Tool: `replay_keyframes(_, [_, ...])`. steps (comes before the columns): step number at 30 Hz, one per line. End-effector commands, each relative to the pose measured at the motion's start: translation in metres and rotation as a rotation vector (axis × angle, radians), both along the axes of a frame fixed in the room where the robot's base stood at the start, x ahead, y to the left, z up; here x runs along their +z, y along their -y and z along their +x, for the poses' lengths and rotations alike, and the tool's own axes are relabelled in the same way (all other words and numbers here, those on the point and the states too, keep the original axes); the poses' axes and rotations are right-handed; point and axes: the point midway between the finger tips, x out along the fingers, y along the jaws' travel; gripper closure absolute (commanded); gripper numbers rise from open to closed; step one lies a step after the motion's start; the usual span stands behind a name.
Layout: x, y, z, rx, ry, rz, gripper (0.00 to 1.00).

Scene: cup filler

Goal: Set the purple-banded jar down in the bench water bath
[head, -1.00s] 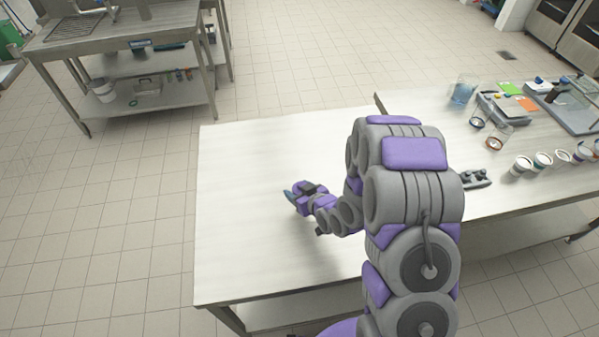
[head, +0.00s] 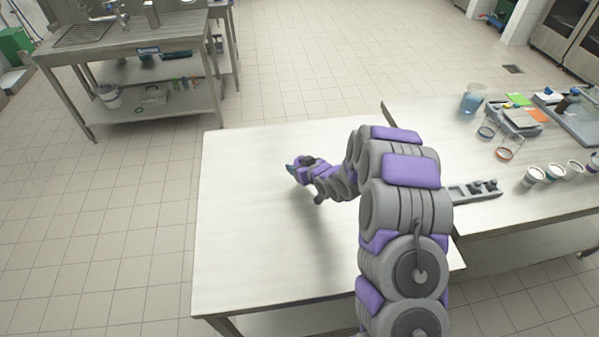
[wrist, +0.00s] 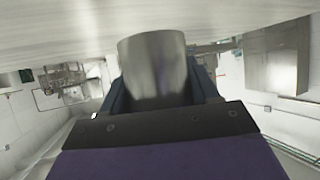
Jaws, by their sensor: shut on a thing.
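My gripper (head: 291,169) is above the bare near table in the head view, at the left end of my outstretched arm. In the wrist view my gripper (wrist: 160,95) is shut on a smooth grey, metallic-looking cylinder (wrist: 153,65). No clear purple band shows on it, so I cannot tell for sure that it is the purple-banded jar. The head view does not show the held thing clearly. I cannot pick out the bench water bath for certain in any view.
The near table (head: 250,250) is clear. On the right table stand a grey rack with wells (head: 475,190), several banded cups (head: 534,177), a beaker of blue liquid (head: 472,99) and a glass ring-like vessel (head: 510,147). A steel sink bench (head: 130,45) stands back left.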

Motion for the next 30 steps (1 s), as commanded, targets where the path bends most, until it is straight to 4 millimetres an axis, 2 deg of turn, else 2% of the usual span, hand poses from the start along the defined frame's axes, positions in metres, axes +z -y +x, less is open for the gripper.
replay_keyframes(2, [0.0,-0.001,0.004,0.001,0.003,0.0,0.75])
replay_keyframes(9, [-0.036,0.0,0.003,0.0,-0.004,-0.002,0.75])
replay_keyframes(18, [-0.037,0.0,0.004,0.0,-0.002,-0.002,0.75])
replay_keyframes(19, [-0.037,0.0,0.004,0.0,-0.002,-0.002,0.39])
replay_keyframes(27, [-0.037,0.0,0.004,0.0,-0.002,-0.001,0.15])
replay_keyframes(30, [-0.037,0.0,0.004,0.0,-0.002,-0.001,0.15])
